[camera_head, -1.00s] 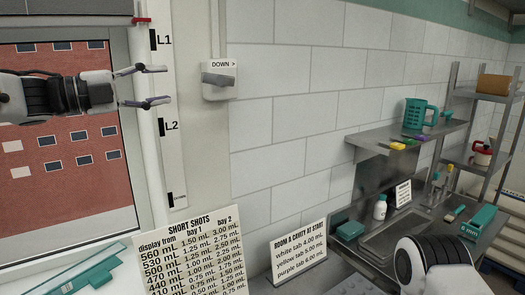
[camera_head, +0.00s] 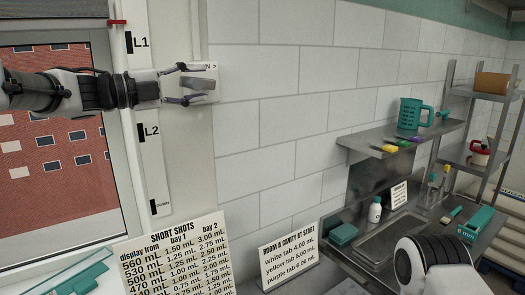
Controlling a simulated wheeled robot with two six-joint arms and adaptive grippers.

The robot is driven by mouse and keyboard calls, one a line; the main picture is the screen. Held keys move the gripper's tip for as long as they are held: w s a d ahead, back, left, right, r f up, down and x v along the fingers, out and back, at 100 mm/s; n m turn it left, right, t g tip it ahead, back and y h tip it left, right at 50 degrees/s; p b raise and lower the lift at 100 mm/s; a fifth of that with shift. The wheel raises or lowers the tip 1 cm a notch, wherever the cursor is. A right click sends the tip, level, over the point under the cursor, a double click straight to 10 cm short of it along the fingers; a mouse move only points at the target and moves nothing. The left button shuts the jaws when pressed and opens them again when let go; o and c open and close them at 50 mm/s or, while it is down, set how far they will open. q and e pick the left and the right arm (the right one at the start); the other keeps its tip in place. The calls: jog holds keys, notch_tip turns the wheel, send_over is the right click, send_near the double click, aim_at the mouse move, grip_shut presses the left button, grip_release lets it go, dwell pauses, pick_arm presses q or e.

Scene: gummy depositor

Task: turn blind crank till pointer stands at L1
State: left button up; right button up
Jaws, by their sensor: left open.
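The blind crank is a white wall box (camera_head: 213,70) with a grey handle (camera_head: 201,85), on the window post. Its "DOWN >" label is partly hidden by my gripper. My left gripper (camera_head: 204,84) is open in front of the box, one finger above and one below the handle; I cannot tell whether they touch it. The red pointer (camera_head: 117,22) is level with the blind's lower edge (camera_head: 60,27), a little above the black L1 mark (camera_head: 129,42) on the white scale strip (camera_head: 148,85). The L2 mark (camera_head: 140,130) is lower. My right gripper is out of view.
A "SHORT SHOTS" chart (camera_head: 175,262) stands below the window post. A second sign (camera_head: 289,252) stands to its right. The tiled wall beside the crank is clear.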

pick_arm(q)
jog(key=shift+s+a, duration=0.25)
jog(key=shift+a, duration=0.1)
jog(key=c, duration=0.5)
jog(key=shift+d, duration=0.1)
grip_shut()
jog(key=r+p, duration=0.1)
jog(key=p, duration=0.1)
jog(key=d+r, duration=0.1)
jog(key=shift+w+r+p, duration=0.35)
jog(key=shift+w+p, duration=0.05)
jog(key=shift+w+d+f, duration=0.15)
jog(key=shift+d+f, duration=0.05)
jog(key=shift+d, duration=0.05)
